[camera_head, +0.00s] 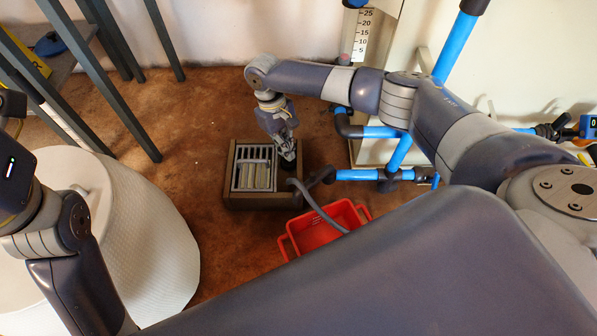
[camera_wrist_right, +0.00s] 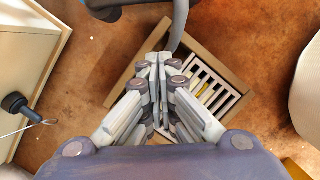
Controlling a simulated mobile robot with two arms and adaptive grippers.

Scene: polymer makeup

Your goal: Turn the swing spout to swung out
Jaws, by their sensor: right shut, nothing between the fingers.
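The swing spout looks to be the thin grey curved pipe (camera_head: 320,210). One end is by the right edge of a brown box with a slotted grate (camera_head: 234,187), and it runs down right across the red bin. In the right wrist view the grey pipe (camera_wrist_right: 180,25) comes down from the top edge and ends close to my fingertips. My right gripper (camera_head: 288,160) points down over the right part of the box, shut and empty. In the wrist view its fingertips (camera_wrist_right: 158,58) are together, just left of the pipe; contact is unclear. My left gripper is out of view.
A red bin (camera_head: 340,213) sits right of the box, partly hidden by my body. Blue pipes with dark fittings (camera_head: 365,175) stand behind it. A white round container (camera_head: 150,235) is at left, and dark table legs (camera_head: 100,70) behind. Brown floor between is clear.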

